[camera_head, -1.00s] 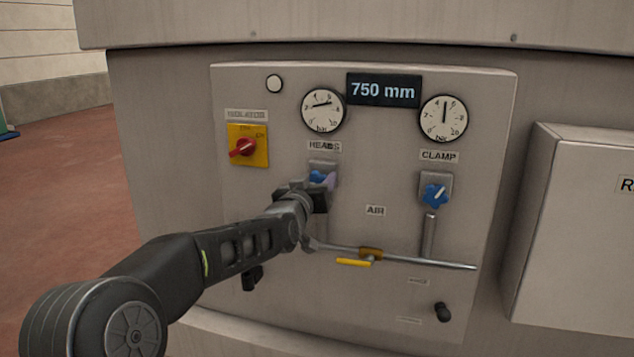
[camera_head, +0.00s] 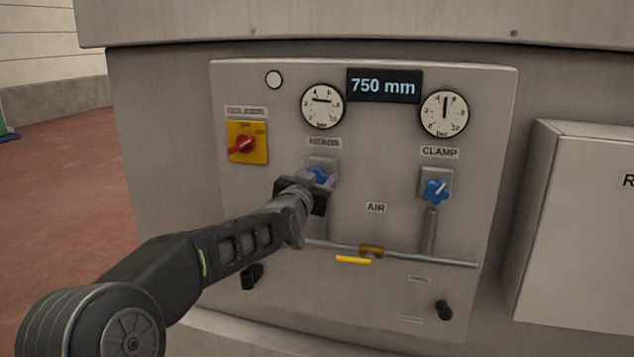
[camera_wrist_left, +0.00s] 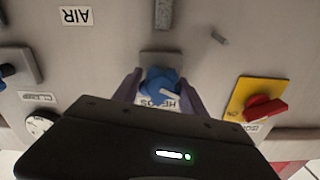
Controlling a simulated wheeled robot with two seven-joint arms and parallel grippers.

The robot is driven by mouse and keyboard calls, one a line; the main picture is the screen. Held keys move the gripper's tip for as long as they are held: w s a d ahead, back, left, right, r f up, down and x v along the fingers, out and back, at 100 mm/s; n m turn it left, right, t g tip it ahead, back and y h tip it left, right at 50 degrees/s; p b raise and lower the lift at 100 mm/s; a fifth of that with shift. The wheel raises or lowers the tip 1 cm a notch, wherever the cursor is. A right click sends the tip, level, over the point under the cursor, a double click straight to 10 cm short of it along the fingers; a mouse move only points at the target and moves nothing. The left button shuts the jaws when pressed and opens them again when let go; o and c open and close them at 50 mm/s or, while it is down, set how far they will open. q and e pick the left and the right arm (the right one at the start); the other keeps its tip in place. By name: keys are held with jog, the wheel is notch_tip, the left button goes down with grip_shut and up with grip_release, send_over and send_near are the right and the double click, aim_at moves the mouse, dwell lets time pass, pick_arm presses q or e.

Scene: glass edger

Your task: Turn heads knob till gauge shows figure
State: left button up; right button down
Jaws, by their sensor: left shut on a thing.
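The blue heads knob (camera_head: 319,174) sits under the HEADS label, partly hidden by my left gripper (camera_head: 322,182). In the left wrist view the knob (camera_wrist_left: 162,86) lies between the two fingers of my left gripper (camera_wrist_left: 158,92), which is shut on it. The heads gauge (camera_head: 323,106) above has its needle lying nearly level, pointing to the left. The display (camera_head: 383,87) beside it reads 750 mm. My right gripper is in neither view.
The blue clamp knob (camera_head: 436,191) and its gauge (camera_head: 444,114) are to the right. A red isolator switch (camera_head: 243,145) is at left. A pipe with a yellow lever (camera_head: 354,260) runs below. A grey box (camera_head: 575,220) juts out at right.

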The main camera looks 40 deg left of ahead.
pick_arm(q)
jog(key=m, duration=0.3)
jog(key=shift+d+m, duration=0.1)
jog(key=shift+m, duration=0.2)
jog(key=shift+m+p, duration=0.3)
jog(key=shift+m, duration=1.3)
jog(key=o, duration=1.4)
jog(key=shift+c, duration=0.2)
